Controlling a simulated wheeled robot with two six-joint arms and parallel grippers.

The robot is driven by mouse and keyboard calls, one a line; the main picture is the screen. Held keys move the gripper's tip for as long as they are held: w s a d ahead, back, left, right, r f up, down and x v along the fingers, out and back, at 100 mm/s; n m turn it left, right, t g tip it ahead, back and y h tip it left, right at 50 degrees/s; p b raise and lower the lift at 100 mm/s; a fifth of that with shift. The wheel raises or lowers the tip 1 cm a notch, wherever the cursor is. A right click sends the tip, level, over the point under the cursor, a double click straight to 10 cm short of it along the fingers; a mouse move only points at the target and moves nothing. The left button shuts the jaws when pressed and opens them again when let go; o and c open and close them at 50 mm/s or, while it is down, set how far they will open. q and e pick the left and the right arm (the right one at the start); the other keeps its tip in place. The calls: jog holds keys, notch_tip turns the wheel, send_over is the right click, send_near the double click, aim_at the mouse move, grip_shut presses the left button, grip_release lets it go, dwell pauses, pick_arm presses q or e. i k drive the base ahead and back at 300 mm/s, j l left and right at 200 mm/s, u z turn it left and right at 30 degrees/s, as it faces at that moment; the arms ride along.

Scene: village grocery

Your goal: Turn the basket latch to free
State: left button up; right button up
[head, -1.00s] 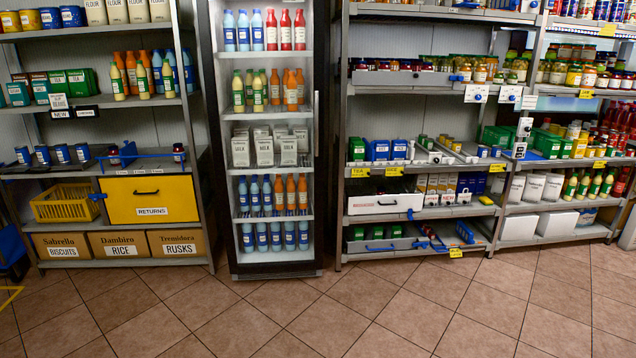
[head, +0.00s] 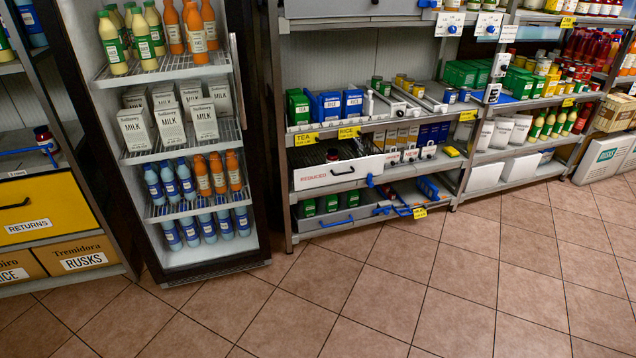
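The yellow basket seen earlier on the left shelf is out of view now, so its latch cannot be seen. A yellow RETURNS drawer (head: 50,205) shows at the left edge of the head view, with a dark handle. A blue piece (head: 50,150) stands out from the shelf above it, beside a dark red-brown jar. A white REDUCED drawer (head: 325,173) on the middle shelf unit has a blue knob-like piece (head: 370,180) at its right end. Neither of my grippers is in view.
A fridge (head: 187,262) with bottles and milk cartons stands left of centre. Shelf units line the back and right. The tiled floor (head: 400,290) in front is clear.

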aim_at(368, 180)
jog(key=i+z, duration=0.45)
jog(key=i, duration=0.35)
jog(key=i+l, duration=1.15)
jog(key=l, duration=0.15)
jog(key=i+j+u, duration=0.05)
